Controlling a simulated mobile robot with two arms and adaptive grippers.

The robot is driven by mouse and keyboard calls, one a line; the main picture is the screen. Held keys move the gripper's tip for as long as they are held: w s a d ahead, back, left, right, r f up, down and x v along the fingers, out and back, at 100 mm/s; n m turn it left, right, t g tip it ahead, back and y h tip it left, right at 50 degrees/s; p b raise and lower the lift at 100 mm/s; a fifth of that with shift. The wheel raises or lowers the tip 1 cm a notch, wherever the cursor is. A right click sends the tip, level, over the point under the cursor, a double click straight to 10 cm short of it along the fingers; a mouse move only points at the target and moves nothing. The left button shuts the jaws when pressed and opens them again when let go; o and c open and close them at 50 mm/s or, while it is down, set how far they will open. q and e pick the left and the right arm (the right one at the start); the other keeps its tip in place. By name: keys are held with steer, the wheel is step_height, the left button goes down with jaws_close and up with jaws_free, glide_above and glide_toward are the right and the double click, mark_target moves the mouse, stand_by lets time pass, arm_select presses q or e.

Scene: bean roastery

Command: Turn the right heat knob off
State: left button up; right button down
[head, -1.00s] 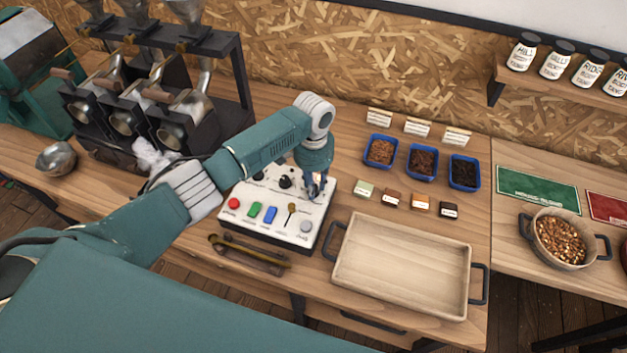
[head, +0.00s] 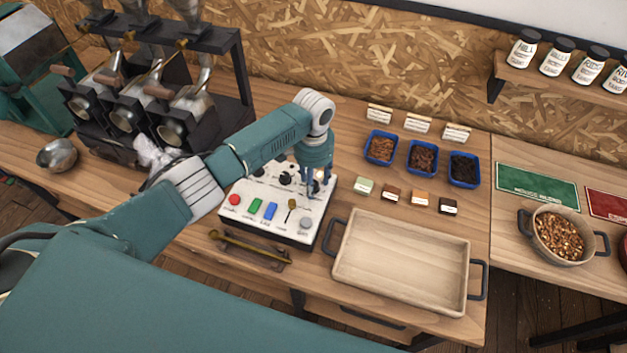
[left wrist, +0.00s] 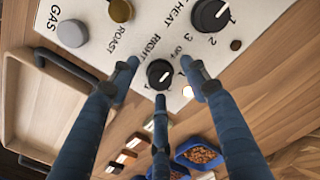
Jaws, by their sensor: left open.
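The white control panel (head: 240,215) stands on the wooden bench. In the left wrist view, the right heat knob (left wrist: 158,74) is a small black dial with a white pointer line, beside the printed word RIGHT. The pointer slants toward the upper right of that view. My left gripper (left wrist: 162,75) is open, its three dark fingers spread around this knob. I cannot tell whether any fingertip touches it. In the head view, my left gripper (head: 318,184) is over the panel's right back part and largely hides the knob. My right gripper is not in view.
A larger black dial (left wrist: 210,15), a brass knob (left wrist: 121,10) and a grey GAS button (left wrist: 73,33) are close by on the panel. An empty wooden tray (head: 400,262) stands to the right. Blue bean trays (head: 423,160) lie behind it.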

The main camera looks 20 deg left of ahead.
arm_select(q)
step_height(320, 180, up, 12)
stand_by(0.5)
steer(key=shift+f, duration=0.1)
